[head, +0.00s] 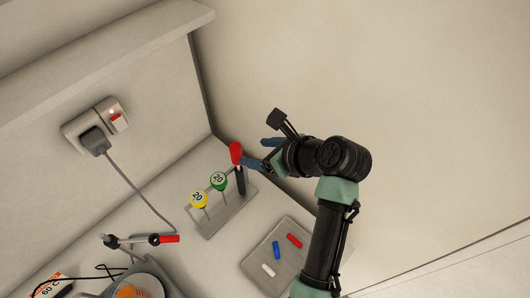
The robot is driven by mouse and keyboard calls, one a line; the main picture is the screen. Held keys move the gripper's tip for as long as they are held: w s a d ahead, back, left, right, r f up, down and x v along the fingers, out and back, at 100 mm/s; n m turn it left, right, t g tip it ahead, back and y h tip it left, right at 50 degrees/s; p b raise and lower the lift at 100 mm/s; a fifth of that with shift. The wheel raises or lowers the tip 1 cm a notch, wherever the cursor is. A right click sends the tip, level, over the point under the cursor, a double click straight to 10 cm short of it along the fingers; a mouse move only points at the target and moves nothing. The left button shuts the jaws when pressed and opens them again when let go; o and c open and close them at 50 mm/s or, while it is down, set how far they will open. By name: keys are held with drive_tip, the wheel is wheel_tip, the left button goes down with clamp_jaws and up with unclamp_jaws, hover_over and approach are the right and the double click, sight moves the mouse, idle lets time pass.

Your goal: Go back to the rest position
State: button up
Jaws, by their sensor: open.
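My gripper (254,152) reaches in from the right with its two blue fingers apart, and nothing shows between them. One fingertip is close beside a red-topped item (236,153) that stands upright on a dark post at the rear end of a small grey rack (211,234). I cannot tell whether they touch. My arm runs from the lower right up to the gripper and hides part of the surface behind it.
The rack also holds a yellow (199,199) and a green (219,181) disc marked 20. A grey tray (257,262) holds red, blue and white sticks. A plugged-in socket (97,124) has a hanging cable. A red-ended tool (168,239) and a dish device stand lower left. A ledge (110,48) juts out above.

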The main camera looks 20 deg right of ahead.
drive_tip(key=shift+v, duration=1.2)
drive_tip(key=shift+w, duration=0.1)
drive_tip(key=w+a+r+n+t+h+b, duration=0.2)
drive_tip(key=w+a+r+n+t+b, duration=0.15)
drive_tip(key=r+n, duration=0.55)
drive_tip(key=w+a+r+n+t+h+b, duration=0.25)
drive_tip(key=w+r+n+t, duration=0.35)
drive_tip(key=r, duration=0.5)
drive_tip(key=s+a+r+n+t+b, duration=0.2)
drive_tip(key=s+a+r+n+t, duration=0.2)
drive_tip(key=s+r+n, duration=0.4)
drive_tip(key=s+a+r+n+t+b, duration=0.2)
drive_tip(key=s+a+r+n+t, duration=0.3)
drive_tip(key=r, duration=0.8)
drive_tip(key=s+a+n+y, duration=0.1)
drive_tip(key=s+n, duration=0.2)
drive_tip(key=shift+s+r+n, duration=0.2)
drive_tip(key=shift+n, duration=0.1)
drive_tip(key=shift+d+f, duration=0.1)
